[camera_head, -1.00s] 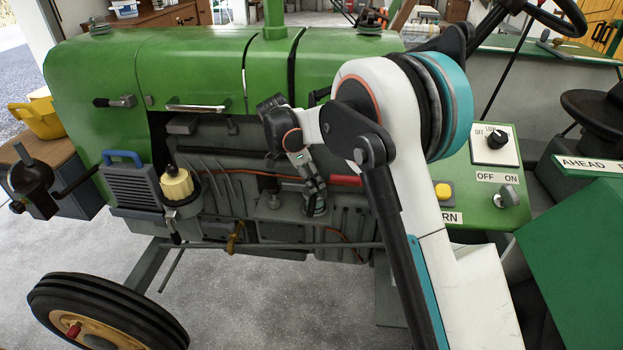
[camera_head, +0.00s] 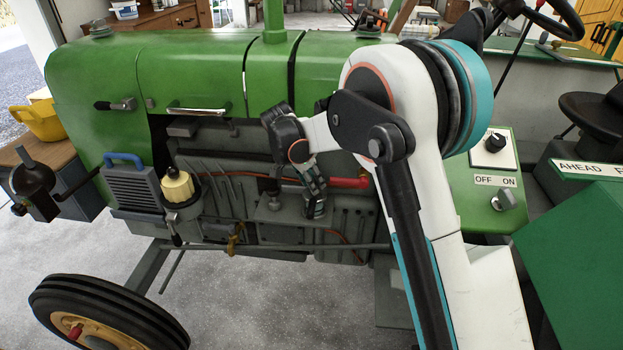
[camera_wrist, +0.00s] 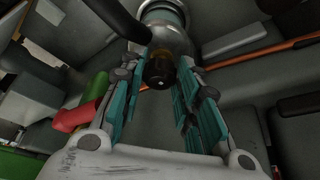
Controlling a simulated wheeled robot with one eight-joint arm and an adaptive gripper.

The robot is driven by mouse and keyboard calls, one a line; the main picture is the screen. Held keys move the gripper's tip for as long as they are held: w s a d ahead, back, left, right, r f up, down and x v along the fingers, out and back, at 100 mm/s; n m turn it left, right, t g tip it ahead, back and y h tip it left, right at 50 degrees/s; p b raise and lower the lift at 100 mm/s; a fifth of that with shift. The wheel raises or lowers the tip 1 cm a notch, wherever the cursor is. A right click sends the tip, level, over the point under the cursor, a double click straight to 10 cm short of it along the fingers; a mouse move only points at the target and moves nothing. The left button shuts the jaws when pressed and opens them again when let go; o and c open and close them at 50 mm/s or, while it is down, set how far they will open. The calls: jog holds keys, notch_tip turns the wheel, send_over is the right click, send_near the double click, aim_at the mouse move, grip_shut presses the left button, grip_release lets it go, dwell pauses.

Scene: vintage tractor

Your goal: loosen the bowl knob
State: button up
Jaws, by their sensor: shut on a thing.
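In the wrist view a small dark knob (camera_wrist: 160,72) sits at the near end of a rounded, shiny grey bowl (camera_wrist: 167,38), with a brassy bit between them. The teal-padded fingertips of my gripper (camera_wrist: 161,66) lie on either side of the knob and are shut on it. In the head view my gripper (camera_head: 316,198) reaches down against the engine side, below the green hood. The knob cannot be made out there.
A red pipe end (camera_head: 350,182) is right beside my gripper, and shows at left in the wrist view (camera_wrist: 75,116). A yellow-capped filter (camera_head: 177,187) stands farther left. A thin rod (camera_head: 300,246) runs below. Open floor lies in front of the tractor.

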jog(key=n, duration=0.1)
jog(key=n+t+y, duration=0.1)
jog(key=n, duration=0.1)
jog(key=shift+s+d+n+p, duration=0.15)
jog(key=shift+n+p, duration=0.15)
jog(key=shift+p, duration=0.1)
jog(key=shift+s+d+n+t+y, duration=0.1)
jog(key=shift+n+t+y, duration=0.15)
jog(key=shift+n, duration=0.7)
jog(key=shift+d+n+t+y, duration=0.15)
jog(key=shift+n+y, duration=0.2)
jog(key=shift+n, duration=0.6)
jog(key=shift+a, duration=0.1)
jog(key=o, duration=0.8)
jog(key=shift+r, duration=0.1)
jog(key=v, duration=1.1)
jog(key=shift+s+r, duration=0.2)
jog(key=shift+r, duration=0.15)
